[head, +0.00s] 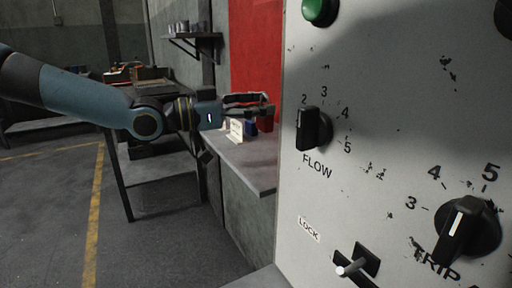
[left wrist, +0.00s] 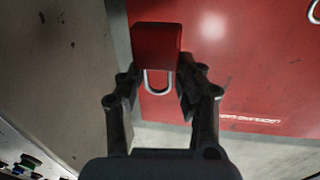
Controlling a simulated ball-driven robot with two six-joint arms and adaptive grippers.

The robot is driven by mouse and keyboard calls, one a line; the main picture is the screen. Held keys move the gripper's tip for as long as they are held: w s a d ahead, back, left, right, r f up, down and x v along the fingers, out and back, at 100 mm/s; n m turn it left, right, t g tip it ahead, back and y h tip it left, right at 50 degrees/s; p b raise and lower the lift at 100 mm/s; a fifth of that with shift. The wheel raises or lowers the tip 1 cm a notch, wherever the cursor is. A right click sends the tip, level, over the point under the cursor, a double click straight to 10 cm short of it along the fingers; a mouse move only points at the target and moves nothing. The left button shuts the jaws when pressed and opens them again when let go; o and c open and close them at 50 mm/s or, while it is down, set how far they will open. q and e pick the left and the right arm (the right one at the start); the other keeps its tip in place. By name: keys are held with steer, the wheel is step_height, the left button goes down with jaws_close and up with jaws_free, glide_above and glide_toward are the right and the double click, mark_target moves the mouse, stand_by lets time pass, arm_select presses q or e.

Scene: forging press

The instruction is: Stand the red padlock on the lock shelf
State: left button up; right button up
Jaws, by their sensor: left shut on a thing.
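The red padlock (left wrist: 157,46) is between the fingertips of my left gripper (left wrist: 158,72) in the left wrist view. Its metal shackle points back toward the palm. In the head view my left gripper (head: 268,106) reaches in from the left over a grey shelf top (head: 250,172), which appears to be the lock shelf. A small red shape at the fingertips looks like the padlock, in front of a red panel. I cannot tell whether it touches the shelf. My right gripper is not in view.
A large grey control panel (head: 400,120) with knobs hides the shelf's right end. The shelf's front part is clear. A workbench (head: 150,88) stands behind my arm.

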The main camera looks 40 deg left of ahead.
mark_target(259, 129)
arm_select(q)
step_height(259, 129, down, 5)
steer(key=b, duration=0.3)
step_height(259, 129, down, 2)
steer(key=shift+f+b, duration=0.25)
steer(key=shift+b, duration=1)
steer(key=shift+f, duration=0.2)
steer(key=shift+r, duration=0.2)
steer(key=shift+f, duration=0.15)
steer(key=o, duration=1.2)
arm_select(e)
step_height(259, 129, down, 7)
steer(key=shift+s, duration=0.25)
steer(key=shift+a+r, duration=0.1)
